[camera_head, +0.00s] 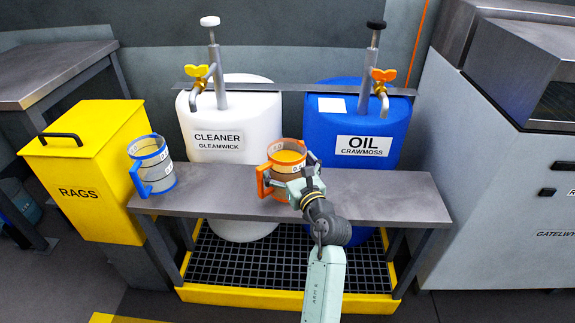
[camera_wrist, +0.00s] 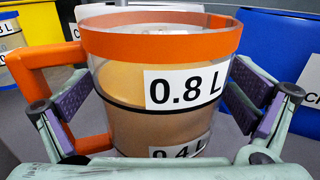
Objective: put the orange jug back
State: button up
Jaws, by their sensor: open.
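The orange jug (camera_head: 285,160) stands on the grey bench (camera_head: 390,199), in front of the gap between the white and blue drums. It has an orange rim and handle, and the handle points left. In the wrist view the jug (camera_wrist: 137,99) fills the middle, with a 0.8 L label and a tan content behind its clear wall. My gripper (camera_head: 297,186) is at the jug's near right side. Its purple-padded fingers (camera_wrist: 165,112) stand open on both sides of the jug. The left finger is close to the handle; I cannot tell whether it touches.
A blue-rimmed jug (camera_head: 151,166) stands at the bench's left end. Behind are the white cleaner drum (camera_head: 225,112) and the blue oil drum (camera_head: 350,120), with taps. A yellow rags bin (camera_head: 85,170) is at left, a grey machine (camera_head: 495,190) at right. The bench's right part is clear.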

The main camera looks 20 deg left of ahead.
jog(key=shift+r, duration=0.15)
jog(key=b+v, duration=0.1)
jog(key=v, duration=1.1)
jog(key=shift+b, duration=0.3)
